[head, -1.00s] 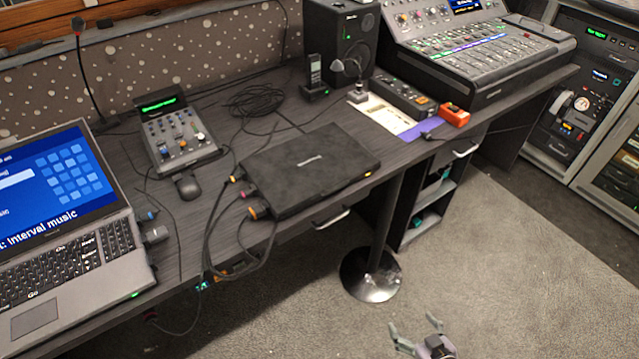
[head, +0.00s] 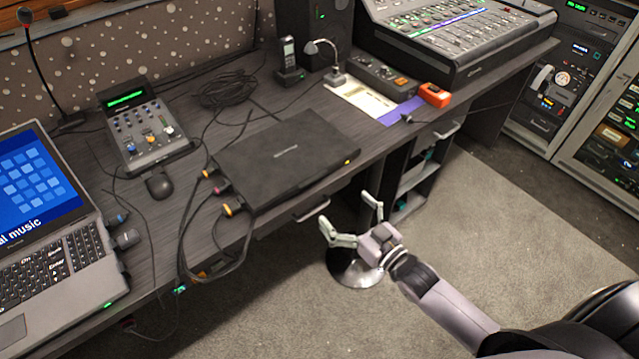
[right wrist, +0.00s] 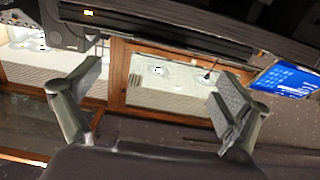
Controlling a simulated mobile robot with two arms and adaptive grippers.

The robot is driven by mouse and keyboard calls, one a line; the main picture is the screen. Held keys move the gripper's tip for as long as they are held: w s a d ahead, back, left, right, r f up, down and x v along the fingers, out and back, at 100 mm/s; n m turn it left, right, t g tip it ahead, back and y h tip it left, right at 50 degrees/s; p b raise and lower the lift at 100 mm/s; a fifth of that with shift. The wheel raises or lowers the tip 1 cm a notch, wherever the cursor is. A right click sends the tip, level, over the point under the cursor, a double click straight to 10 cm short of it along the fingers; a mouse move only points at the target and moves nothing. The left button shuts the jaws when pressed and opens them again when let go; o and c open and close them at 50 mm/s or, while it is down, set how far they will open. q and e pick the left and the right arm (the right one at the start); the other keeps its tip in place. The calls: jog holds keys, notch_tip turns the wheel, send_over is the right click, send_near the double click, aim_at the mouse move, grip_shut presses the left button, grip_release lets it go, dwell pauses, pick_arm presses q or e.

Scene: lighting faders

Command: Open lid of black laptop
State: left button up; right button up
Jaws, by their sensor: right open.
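The black laptop (head: 285,155) lies shut on the dark desk in the head view, with cables plugged in along its left side and a small orange light at its right corner. My right gripper (head: 348,213) is open and empty, in front of the desk edge and apart from the laptop, fingers pointing towards it. In the right wrist view, the open fingers (right wrist: 158,90) show, with the black laptop's dark edge (right wrist: 165,28) and its orange light across the top. My left gripper is not in view.
An open grey laptop (head: 50,240) stands at the left. A mouse (head: 159,186) and small mixer (head: 145,130) are left of the black laptop. An orange box (head: 435,95) and large console (head: 450,45) are at the right. A round metal stand base (head: 352,272) is on the floor.

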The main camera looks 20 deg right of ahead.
aim_at(315, 181)
jog(key=x, duration=0.9)
jog(key=shift+w+a, duration=0.1)
jog(key=shift+w, duration=0.15)
jog(key=shift+c, duration=0.6)
